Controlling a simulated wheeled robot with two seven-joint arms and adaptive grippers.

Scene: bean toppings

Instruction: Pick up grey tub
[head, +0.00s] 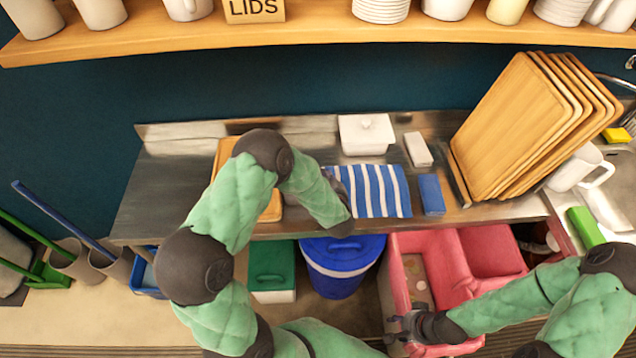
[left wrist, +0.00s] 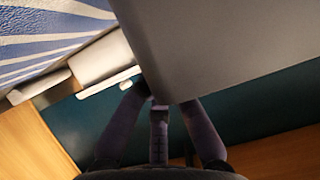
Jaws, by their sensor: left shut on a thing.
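A large plain grey surface, which I take for the grey tub (left wrist: 225,50), fills the upper right of the left wrist view, right at the fingers. My left gripper (left wrist: 165,105) is shut on it. In the head view this gripper (head: 338,183) is mostly hidden behind my left forearm, beside the blue striped cloth (head: 375,190). I cannot make out the tub in the head view. My right gripper (head: 402,326) hangs over the left part of the pink bin (head: 435,243); its fingers are too small and dark to tell their opening.
A white lidded dish (head: 366,134), a pale block (head: 418,149) and a blue block (head: 431,194) are on the steel counter (head: 160,190). Wooden trays (head: 520,120) lean at the right. A blue-lidded bucket (head: 342,262) and a green-lidded bin (head: 272,268) stand below. The counter's left end is clear.

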